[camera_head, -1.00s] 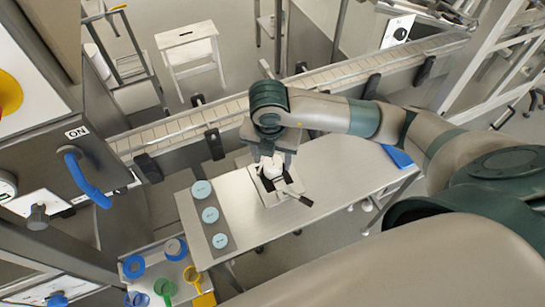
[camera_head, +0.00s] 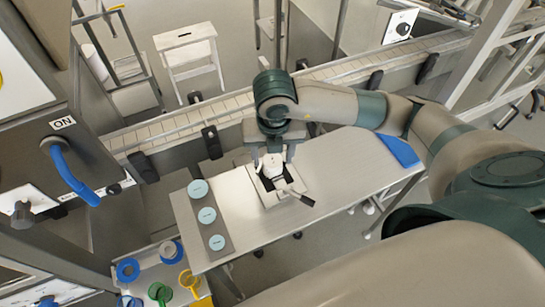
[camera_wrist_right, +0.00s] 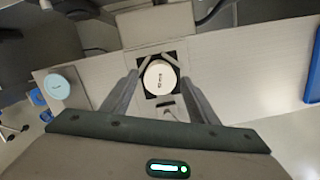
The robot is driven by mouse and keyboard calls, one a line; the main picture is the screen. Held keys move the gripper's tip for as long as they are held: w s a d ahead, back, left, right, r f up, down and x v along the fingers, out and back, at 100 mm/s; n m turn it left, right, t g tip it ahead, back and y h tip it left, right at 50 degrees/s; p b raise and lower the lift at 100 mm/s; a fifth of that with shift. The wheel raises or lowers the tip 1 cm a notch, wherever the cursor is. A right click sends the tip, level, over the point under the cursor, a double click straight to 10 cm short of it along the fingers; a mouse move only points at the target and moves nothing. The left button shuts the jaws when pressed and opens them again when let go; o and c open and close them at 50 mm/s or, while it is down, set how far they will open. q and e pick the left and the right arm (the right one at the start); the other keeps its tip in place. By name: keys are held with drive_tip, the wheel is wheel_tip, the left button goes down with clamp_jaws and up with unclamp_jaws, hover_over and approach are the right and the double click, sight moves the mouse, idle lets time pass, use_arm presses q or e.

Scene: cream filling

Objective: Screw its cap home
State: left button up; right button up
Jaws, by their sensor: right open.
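A white round cap (camera_wrist_right: 160,77) sits on a jar in a clamp fixture (camera_head: 268,190) on the steel table (camera_head: 330,170). The white jar and cap (camera_head: 272,165) show small in the head view, and the jar's body is mostly hidden. My right gripper (camera_head: 273,155) is above the fixture, pointing down. In the right wrist view its two fingers (camera_wrist_right: 160,85) stand apart, one on each side of the cap, with a gap to it. I cannot tell how tightly the cap sits. My left gripper is not in view.
A grey strip with several light-blue round lids (camera_head: 207,215) lies left of the fixture. A blue item (camera_head: 399,150) lies at the table's right. A conveyor (camera_head: 180,125) runs behind. A cart with coloured containers (camera_head: 160,292) stands at lower left.

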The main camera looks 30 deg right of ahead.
drive_tip(key=shift+n+b, duration=0.7)
drive_tip(key=shift+n, duration=0.1)
drive_tip(key=c, duration=0.9)
drive_tip(key=m+p, duration=0.1)
drive_tip(key=m, duration=0.2)
drive_tip(key=shift+r, duration=0.1)
drive_tip(key=shift+m+p, duration=0.75)
drive_tip(key=shift+m, duration=0.55)
